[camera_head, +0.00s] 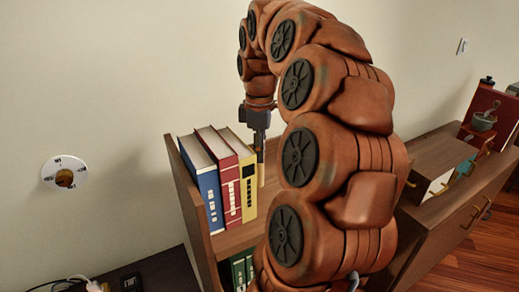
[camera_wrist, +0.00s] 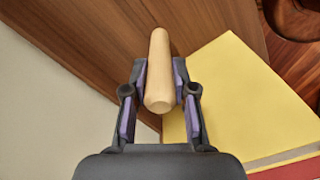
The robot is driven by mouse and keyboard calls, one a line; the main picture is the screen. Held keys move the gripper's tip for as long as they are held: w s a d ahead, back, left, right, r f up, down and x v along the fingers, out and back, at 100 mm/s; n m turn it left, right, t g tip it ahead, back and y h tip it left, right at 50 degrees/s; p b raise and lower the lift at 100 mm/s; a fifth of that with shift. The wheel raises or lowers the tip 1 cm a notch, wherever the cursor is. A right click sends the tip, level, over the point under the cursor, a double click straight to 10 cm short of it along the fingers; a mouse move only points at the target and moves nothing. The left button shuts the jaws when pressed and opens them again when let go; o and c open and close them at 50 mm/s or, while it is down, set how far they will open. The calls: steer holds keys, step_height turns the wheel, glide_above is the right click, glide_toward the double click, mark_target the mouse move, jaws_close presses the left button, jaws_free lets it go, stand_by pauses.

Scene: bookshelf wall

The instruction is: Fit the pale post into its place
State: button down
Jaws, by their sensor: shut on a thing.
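The pale post (camera_wrist: 160,70) is a smooth, light wooden rod with a rounded end. In the wrist view it lies between the two fingers of my gripper (camera_wrist: 161,88), which is shut on it. In the head view my gripper (camera_head: 259,146) points down just right of the yellow book, above the shelf top. The post shows there only as a small pale strip below the fingers. A round white plate (camera_head: 50,170) with a dark brownish hole and small markings is on the wall at the left, well apart from my gripper. Whether the post touches the shelf, I cannot tell.
Blue (camera_head: 209,197), red (camera_head: 228,190) and yellow (camera_head: 248,187) books stand upright on the wooden shelf (camera_head: 232,241). A yellow cover is close beside the post in the wrist view. Cables (camera_head: 75,283) lie at the lower left. A cabinet (camera_head: 440,225) stands at the right.

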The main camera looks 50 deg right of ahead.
steer(key=shift+f, duration=0.25)
stand_by(0.5)
steer(key=c, duration=0.8)
jaws_free()
steer(key=shift+c, duration=0.2)
steer(key=shift+r, duration=3.7)
